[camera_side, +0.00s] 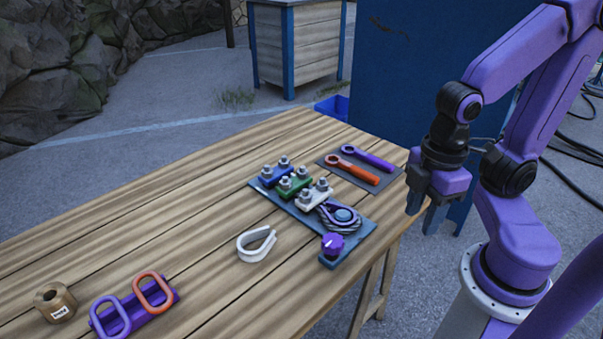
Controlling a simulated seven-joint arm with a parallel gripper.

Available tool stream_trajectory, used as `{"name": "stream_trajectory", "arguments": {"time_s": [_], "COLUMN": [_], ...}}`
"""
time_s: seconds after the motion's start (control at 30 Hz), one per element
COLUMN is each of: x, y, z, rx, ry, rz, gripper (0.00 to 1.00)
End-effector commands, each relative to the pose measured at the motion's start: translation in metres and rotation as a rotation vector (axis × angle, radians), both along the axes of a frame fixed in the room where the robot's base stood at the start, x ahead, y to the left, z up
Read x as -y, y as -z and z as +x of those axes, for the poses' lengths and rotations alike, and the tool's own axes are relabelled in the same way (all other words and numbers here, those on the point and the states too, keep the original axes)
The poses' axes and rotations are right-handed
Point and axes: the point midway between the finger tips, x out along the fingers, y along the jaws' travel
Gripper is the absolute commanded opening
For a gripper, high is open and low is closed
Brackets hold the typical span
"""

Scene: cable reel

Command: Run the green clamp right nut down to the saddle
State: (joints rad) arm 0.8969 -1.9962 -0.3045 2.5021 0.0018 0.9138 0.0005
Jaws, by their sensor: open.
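The green clamp (294,187) sits between the blue clamp (276,175) and the white clamp (313,200) on a blue-grey plate (262,186). Two silver nuts stand on top of the green clamp. Its right nut (302,172) is the one farther back, and its left nut (285,182) is nearer. The gap between the right nut and the saddle is too small to tell. My gripper (427,212) is open and empty, pointing down at the right, beyond the table's right edge and well apart from the clamps.
An orange wrench (355,172) and a purple wrench (368,158) lie on a dark mat (386,186) behind the plate. A cable loop (338,217) and a purple knob (333,244) are at the plate's front. A white thimble (257,244) lies nearby.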

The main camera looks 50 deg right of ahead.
Motion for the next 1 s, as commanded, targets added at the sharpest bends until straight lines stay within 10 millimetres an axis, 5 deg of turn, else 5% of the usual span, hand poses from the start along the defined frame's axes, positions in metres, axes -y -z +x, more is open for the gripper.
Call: {"name": "stream_trajectory", "arguments": {"time_s": [0.33,0.4,0.57,1.0], "x": [0.000,0.000,-0.008,-0.039], "y": [0.000,0.000,-0.004,-0.027], "z": [0.000,0.000,0.018,0.178], "rx": [0.000,0.000,0.014,0.074], "ry": [0.000,-0.001,-0.038,-0.379], "rz": [0.000,0.000,-0.015,-0.191], "gripper": [0.43,0.57,0.57,0.57]}}
